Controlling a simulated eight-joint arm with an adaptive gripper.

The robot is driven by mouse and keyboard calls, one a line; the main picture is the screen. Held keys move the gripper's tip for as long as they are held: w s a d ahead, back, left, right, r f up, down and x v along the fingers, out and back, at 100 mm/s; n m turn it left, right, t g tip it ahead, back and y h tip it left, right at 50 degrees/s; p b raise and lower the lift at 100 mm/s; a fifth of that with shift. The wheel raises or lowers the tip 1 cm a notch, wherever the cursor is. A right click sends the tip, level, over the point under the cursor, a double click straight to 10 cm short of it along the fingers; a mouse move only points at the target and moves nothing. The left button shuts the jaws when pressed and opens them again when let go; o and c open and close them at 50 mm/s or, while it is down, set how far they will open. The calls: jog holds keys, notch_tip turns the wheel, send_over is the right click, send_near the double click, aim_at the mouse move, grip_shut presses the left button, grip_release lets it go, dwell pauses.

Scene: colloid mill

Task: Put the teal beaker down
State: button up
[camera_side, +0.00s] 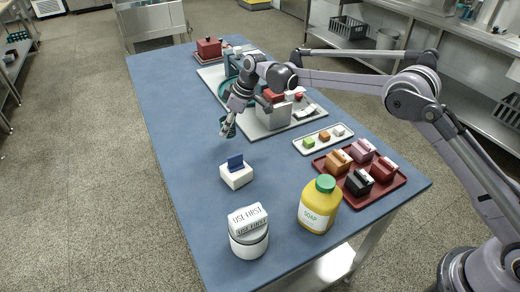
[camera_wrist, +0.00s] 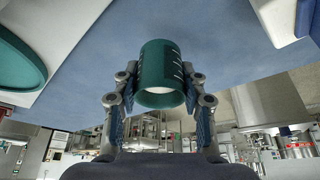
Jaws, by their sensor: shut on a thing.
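The teal beaker (camera_wrist: 161,68) is held between the two fingers of my gripper (camera_wrist: 160,100) in the wrist view. It has white marks on its side and its opening faces the camera, with something pale inside. In the side view my gripper (camera_side: 228,118) reaches down over the blue table's left part, with the beaker (camera_side: 228,129) small and partly covered at its tip. The beaker appears to be above the tabletop; I cannot tell the exact gap.
The blue table (camera_side: 185,130) is clear to the left. A white block with a blue piece (camera_side: 236,175) stands nearby in front. A grey tray with a machine (camera_side: 270,128) is to the right. A soap bottle (camera_side: 319,205), red tray (camera_side: 400,180) and white jar (camera_side: 249,243) stand nearer.

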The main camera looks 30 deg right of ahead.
aim_at(229, 136)
jog(key=shift+f, duration=2.2)
jog(key=shift+f, duration=0.1)
jog(key=o, duration=1.1)
jog(key=shift+o, duration=0.2)
